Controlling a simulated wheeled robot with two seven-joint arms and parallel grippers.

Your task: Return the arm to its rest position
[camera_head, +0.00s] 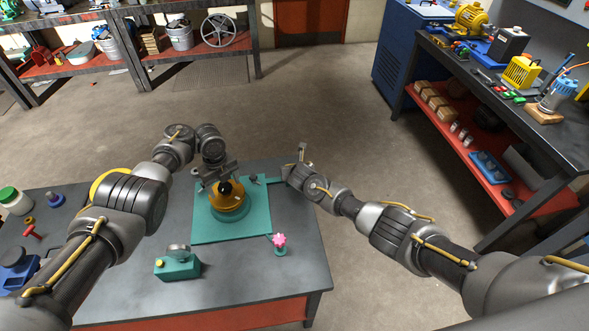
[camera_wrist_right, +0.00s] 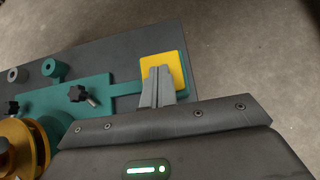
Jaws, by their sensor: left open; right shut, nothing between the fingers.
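My left gripper (camera_head: 222,175) is open, directly over the yellow-orange round motor (camera_head: 228,205) on the teal fixture plate (camera_head: 260,232). Its fingers are by the motor's dark top, and I cannot tell whether they touch it. My right gripper (camera_wrist_right: 160,70) is shut and empty. In the right wrist view its fingertips overlap a yellow square pad (camera_wrist_right: 176,62) at the end of a teal bar. I cannot tell whether they touch the pad. In the head view the right arm's hand (camera_head: 300,170) is at the right edge of the table, hiding the pad.
The grey table (camera_head: 300,265) carries a teal box with a round gauge (camera_head: 178,262), a pink flower-shaped knob (camera_head: 279,240) and a green-lidded jar (camera_head: 14,200). A workbench with motors (camera_head: 520,72) stands at right, shelving (camera_head: 165,40) at the back. The floor between is clear.

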